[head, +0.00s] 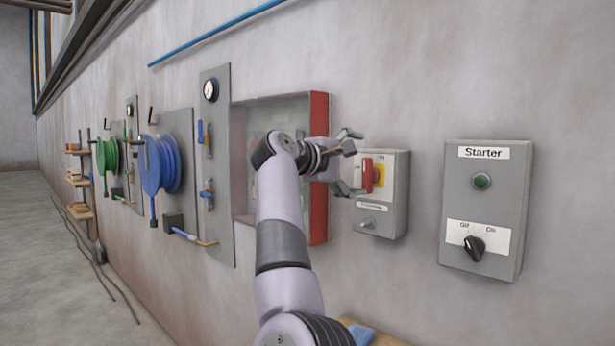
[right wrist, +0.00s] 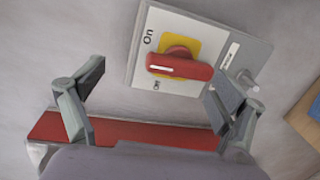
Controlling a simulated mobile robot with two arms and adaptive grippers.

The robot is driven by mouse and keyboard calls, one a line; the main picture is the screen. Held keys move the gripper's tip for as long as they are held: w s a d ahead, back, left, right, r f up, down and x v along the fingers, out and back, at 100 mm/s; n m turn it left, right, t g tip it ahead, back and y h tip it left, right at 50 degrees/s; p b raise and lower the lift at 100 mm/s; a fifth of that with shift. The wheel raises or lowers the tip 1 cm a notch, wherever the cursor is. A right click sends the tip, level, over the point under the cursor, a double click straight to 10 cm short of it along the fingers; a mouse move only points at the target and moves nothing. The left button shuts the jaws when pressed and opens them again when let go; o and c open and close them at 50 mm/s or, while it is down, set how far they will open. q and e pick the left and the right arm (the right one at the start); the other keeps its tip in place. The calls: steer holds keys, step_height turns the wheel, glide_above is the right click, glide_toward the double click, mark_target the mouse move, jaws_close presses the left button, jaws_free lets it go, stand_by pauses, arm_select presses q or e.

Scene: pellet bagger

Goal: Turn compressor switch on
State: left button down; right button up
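The switch I take as the compressor switch is a red rotary handle (head: 367,176) on a yellow plate, on a grey wall box (head: 397,213). In the right wrist view, the red handle (right wrist: 180,68) lies across the picture. Its white-marked end is near the "On" and "Off" labels; I cannot tell which it points at. My right gripper (head: 353,162) is open in front of the handle, to its left in the head view. In the right wrist view, the gripper (right wrist: 158,85) has its fingers wide apart with nothing between them. My left gripper is out of view.
A grey Starter box (head: 484,205) with a green button (head: 482,181) and a black knob (head: 474,246) hangs to the right. A red-edged cabinet (head: 319,220) is behind my right arm. Blue (head: 160,165) and green (head: 108,155) hose reels hang further left.

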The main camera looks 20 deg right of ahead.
steer(key=shift+s+a+f+b, duration=0.3)
steer(key=shift+a+f, duration=0.15)
steer(key=shift+a, duration=0.35)
arm_select(q)
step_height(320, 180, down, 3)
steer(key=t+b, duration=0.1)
steer(key=b, duration=0.3)
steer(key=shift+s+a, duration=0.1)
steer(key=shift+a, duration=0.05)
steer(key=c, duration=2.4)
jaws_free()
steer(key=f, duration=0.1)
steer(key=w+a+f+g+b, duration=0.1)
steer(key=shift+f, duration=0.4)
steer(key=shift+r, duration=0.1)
arm_select(e)
steer(key=s+f+v, duration=0.1)
steer(key=v, duration=1.2)
steer(key=shift+f, duration=0.35)
steer(key=shift+a, duration=0.1)
